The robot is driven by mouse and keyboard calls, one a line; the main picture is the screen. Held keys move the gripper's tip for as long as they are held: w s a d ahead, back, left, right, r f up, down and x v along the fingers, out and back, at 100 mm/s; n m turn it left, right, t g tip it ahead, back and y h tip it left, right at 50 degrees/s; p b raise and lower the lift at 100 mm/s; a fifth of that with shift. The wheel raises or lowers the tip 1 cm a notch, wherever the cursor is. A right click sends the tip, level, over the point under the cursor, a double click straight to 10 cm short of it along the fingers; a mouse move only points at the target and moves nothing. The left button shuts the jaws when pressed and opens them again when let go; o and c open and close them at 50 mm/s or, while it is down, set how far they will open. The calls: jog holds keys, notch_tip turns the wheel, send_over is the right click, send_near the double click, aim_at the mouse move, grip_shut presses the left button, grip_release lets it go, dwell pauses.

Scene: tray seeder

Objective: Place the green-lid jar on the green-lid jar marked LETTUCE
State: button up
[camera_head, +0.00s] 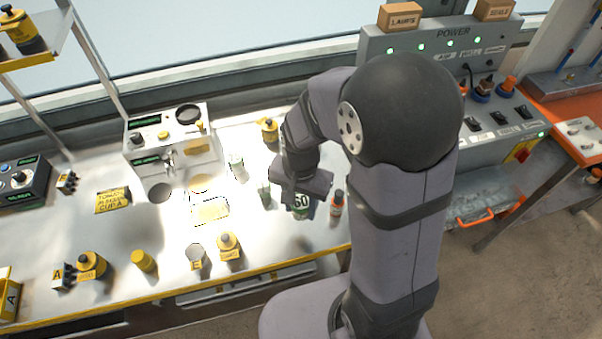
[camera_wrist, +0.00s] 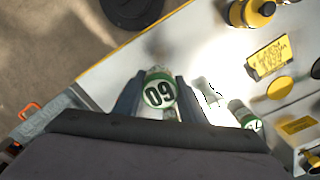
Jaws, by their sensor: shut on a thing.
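In the head view, a pale jar with green (camera_head: 237,166) and a small green jar (camera_head: 264,193) stand left of my gripper. I cannot read LETTUCE on any jar.
An orange-topped bottle (camera_head: 337,206) stands close right of the held jar. A yellow-black knob piece (camera_head: 268,130) is behind. The seeder machine (camera_head: 150,150) and yellow parts (camera_head: 144,261) occupy the left of the metal bench (camera_head: 120,235). The grey power box (camera_head: 380,50) stands at the right.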

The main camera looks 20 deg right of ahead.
jog(key=shift+w+d+r+n, duration=0.25)
jog(key=shift+w+d+r, duration=1.35)
jog(key=shift+w, duration=2)
jog(key=shift+w+d+r+n, duration=0.25)
jog(key=shift+w+d+r, duration=0.65)
jog(key=shift+w+r, duration=2)
jog(key=shift+w+f+p, duration=0.25)
jog(key=shift+f+p, duration=0.3)
jog(key=shift+f, duration=1.4)
jog(key=shift+w+f+p, duration=0.2)
jog(key=shift+f+p, duration=0.4)
jog(key=shift+f, duration=1.3)
jog(key=shift+w+f+p, duration=0.25)
jog(key=shift+f+p, duration=0.3)
jog(key=shift+f, duration=1.4)
jog(key=shift+f, duration=0.15)
jog(key=o, duration=1.1)
